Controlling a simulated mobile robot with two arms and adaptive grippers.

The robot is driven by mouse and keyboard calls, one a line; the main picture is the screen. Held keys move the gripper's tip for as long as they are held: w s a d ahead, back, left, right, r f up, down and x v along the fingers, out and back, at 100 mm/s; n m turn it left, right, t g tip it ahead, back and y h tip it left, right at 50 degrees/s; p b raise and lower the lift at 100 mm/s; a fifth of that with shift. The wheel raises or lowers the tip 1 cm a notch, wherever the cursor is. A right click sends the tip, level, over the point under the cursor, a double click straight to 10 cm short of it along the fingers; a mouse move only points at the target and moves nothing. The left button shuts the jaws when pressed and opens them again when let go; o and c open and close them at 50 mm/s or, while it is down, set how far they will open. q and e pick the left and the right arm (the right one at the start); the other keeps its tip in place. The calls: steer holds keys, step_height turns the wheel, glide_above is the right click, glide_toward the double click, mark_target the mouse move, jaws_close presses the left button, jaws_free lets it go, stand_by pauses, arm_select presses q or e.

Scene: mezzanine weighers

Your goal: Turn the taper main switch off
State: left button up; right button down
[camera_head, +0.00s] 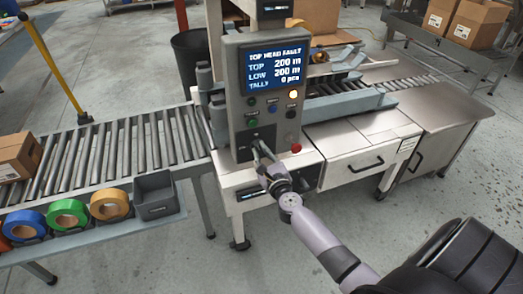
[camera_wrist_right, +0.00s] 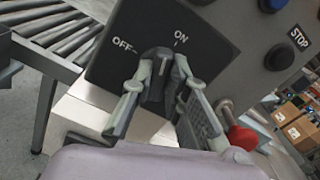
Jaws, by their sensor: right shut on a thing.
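The taper's control panel (camera_head: 264,90) stands upright at the middle of the head view. Its main switch is a dark rotary knob (camera_wrist_right: 157,78) on a black plate (camera_wrist_right: 145,30) marked OFF at left and ON at right. The knob's pale line points up in the picture, nearer to ON than to OFF. My right gripper (camera_head: 261,153) is at the panel's lower part. In the wrist view its fingers (camera_wrist_right: 158,88) are shut on the knob, one on each side, hiding its lower part. My left gripper is not in view.
A roller conveyor (camera_head: 100,155) and tape rolls (camera_head: 68,215) are at left.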

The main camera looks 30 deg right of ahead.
steer(key=n+p, duration=0.1)
steer(key=n, duration=0.2)
steer(key=shift+a+n, duration=0.1)
steer(key=shift+n, duration=0.3)
steer(key=n+p, duration=0.1)
steer(key=n, duration=0.2)
steer(key=shift+f+n, duration=0.1)
steer(key=shift+n, duration=0.2)
steer(key=n, duration=0.3)
steer(key=shift+a+f+p, duration=0.1)
steer(key=shift+p, duration=0.3)
steer(key=shift+f+n+p, duration=0.1)
steer(key=shift+n+p, duration=0.25)
steer(key=shift+n, duration=1.35)
steer(key=c, duration=1.6)
jaws_free()
steer(key=shift+o, duration=0.2)
